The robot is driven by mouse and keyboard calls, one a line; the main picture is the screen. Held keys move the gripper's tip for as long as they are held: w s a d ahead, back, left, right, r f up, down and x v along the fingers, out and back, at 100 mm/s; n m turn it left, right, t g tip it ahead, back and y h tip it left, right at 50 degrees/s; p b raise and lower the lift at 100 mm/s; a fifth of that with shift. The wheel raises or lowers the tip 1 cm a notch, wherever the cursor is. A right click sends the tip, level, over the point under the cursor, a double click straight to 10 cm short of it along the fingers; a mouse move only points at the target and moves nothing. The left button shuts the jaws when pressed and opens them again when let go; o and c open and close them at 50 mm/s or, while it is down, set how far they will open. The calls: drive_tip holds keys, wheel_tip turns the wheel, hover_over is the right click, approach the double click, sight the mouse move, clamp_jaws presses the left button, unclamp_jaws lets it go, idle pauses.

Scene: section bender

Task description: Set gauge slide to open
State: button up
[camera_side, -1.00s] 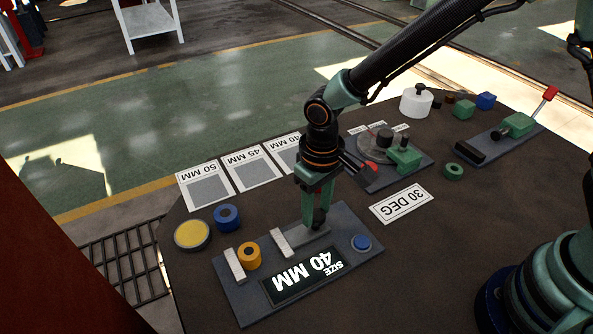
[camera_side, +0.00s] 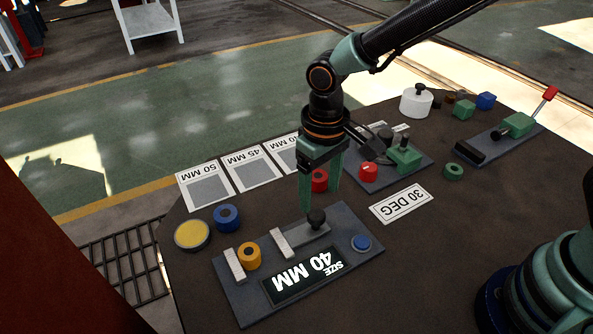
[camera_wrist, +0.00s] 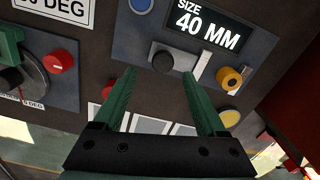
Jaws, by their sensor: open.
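The gauge (camera_side: 250,301) is a dark plate with a display reading SIZE 40 MM. Its slide (camera_side: 303,236) carries a black knob (camera_side: 316,217) and a pale jaw bar (camera_side: 282,243). A second pale bar (camera_side: 234,265) stands to the left, with an orange ring (camera_side: 249,256) beside it, in the space between the bars. My gripper (camera_side: 321,202) is open and empty, pointing down just behind and above the knob. In the wrist view the black knob (camera_wrist: 162,61) shows just beyond and between the spread fingertips (camera_wrist: 158,73), with no visible contact.
A blue button (camera_side: 361,243) is on the gauge's right end. Blue (camera_side: 227,217) and yellow (camera_side: 192,235) round pieces lie left. Size cards (camera_side: 207,190), a red ring (camera_side: 319,181) and the bender (camera_side: 402,160) are behind.

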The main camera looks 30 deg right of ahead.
wheel_tip(320, 180, up, 7)
drive_tip(key=shift+r, duration=0.15)
drive_tip(key=shift+d, duration=0.1)
drive_tip(key=s+d+r+m+t, duration=0.1)
drive_tip(key=s+d+r+t, duration=0.1)
drive_tip(key=d, duration=0.8)
drive_tip(key=s+d+r+m+t, duration=0.1)
drive_tip(key=s+d+r+t, duration=0.2)
drive_tip(key=d+r, duration=0.3)
drive_tip(key=s+d, duration=0.1)
drive_tip(key=d, duration=0.3)
drive_tip(key=shift+d+m+t, duration=0.2)
drive_tip(key=shift+m+t, duration=0.1)
